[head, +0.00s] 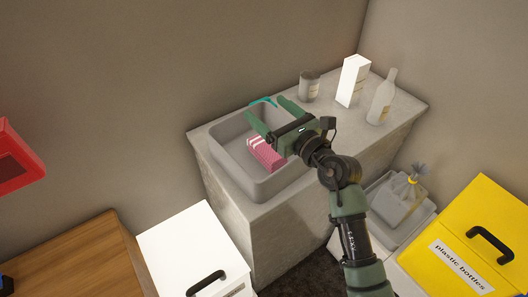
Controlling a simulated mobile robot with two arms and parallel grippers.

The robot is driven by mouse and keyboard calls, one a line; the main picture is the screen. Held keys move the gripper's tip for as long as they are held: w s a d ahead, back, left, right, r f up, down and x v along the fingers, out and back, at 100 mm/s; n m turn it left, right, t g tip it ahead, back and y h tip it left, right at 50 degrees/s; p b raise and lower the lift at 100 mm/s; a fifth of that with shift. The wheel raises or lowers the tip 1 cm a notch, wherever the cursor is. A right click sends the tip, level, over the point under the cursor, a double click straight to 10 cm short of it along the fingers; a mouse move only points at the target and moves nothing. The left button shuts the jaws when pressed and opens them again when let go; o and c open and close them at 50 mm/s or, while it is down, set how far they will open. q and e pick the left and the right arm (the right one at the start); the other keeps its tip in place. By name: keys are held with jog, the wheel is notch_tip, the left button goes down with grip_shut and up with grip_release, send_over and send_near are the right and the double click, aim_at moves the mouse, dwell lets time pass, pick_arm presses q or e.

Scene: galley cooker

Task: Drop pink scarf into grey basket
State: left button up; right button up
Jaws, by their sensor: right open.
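The grey basket (226,135) is an open rectangular tub on top of the stone counter. The pink scarf (264,154), folded with pale stripes, lies inside the basket near its right wall; part of it is hidden by my right gripper. My right gripper (267,110) is open and reaches over the right part of the basket, its green fingers apart with nothing seen between them. I cannot tell if a finger touches the scarf. My left gripper is not in view.
Below are a yellow bin (466,240), white bin (188,245) and tied bag (398,200). A red box (15,160) is at left.

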jog(key=b+v, duration=0.1)
jog(key=v, duration=0.6)
jog(key=shift+s+d, duration=0.25)
jog(key=shift+s, duration=0.05)
